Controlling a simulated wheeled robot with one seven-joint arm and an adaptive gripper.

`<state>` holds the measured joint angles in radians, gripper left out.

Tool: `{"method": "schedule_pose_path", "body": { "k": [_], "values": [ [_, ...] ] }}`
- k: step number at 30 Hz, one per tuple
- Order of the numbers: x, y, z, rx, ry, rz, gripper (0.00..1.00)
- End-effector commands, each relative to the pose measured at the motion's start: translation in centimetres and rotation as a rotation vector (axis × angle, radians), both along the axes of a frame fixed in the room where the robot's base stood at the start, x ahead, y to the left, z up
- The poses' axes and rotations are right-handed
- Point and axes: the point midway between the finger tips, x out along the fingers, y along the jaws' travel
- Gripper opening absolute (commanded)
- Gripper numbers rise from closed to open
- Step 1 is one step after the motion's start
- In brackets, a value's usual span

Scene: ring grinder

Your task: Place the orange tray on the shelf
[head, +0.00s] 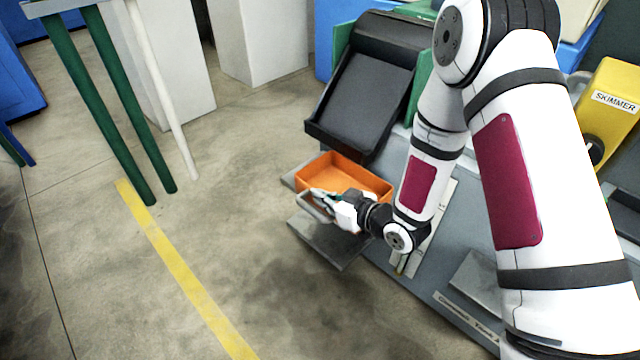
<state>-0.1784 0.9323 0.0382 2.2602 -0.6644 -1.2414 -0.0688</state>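The orange tray (345,170) is an open rectangular box near the middle of the head view. It sits at a grey shelf plate (291,181) that sticks out from the machine's side, just below a black chute. A second grey plate (330,246) lies lower, below the tray. My gripper (322,200) is at the tray's near left side, by its front wall. Its fingers look small and partly overlap the tray and a light grey edge. I cannot tell whether they are closed on the tray wall. My arm hides the machine to the right of the tray.
A black sloped chute (370,95) stands right behind the tray. A yellow box marked SKIMMER (608,105) is at the right. Green and white posts (100,100) and white cabinets (262,40) stand at upper left. The floor left of the machine, with a yellow line (185,270), is clear.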

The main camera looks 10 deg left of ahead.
Motion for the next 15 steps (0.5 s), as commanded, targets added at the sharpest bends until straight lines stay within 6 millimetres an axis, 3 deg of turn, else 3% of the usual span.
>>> {"method": "schedule_pose_path", "body": {
  "k": [9, 15],
  "values": [
    [7.1, 2.1, -0.8, 0.002, -0.006, 0.001, 0.0],
    [9.2, 2.7, -0.9, 0.001, -0.003, 0.002, 0.0]
  ]
}}
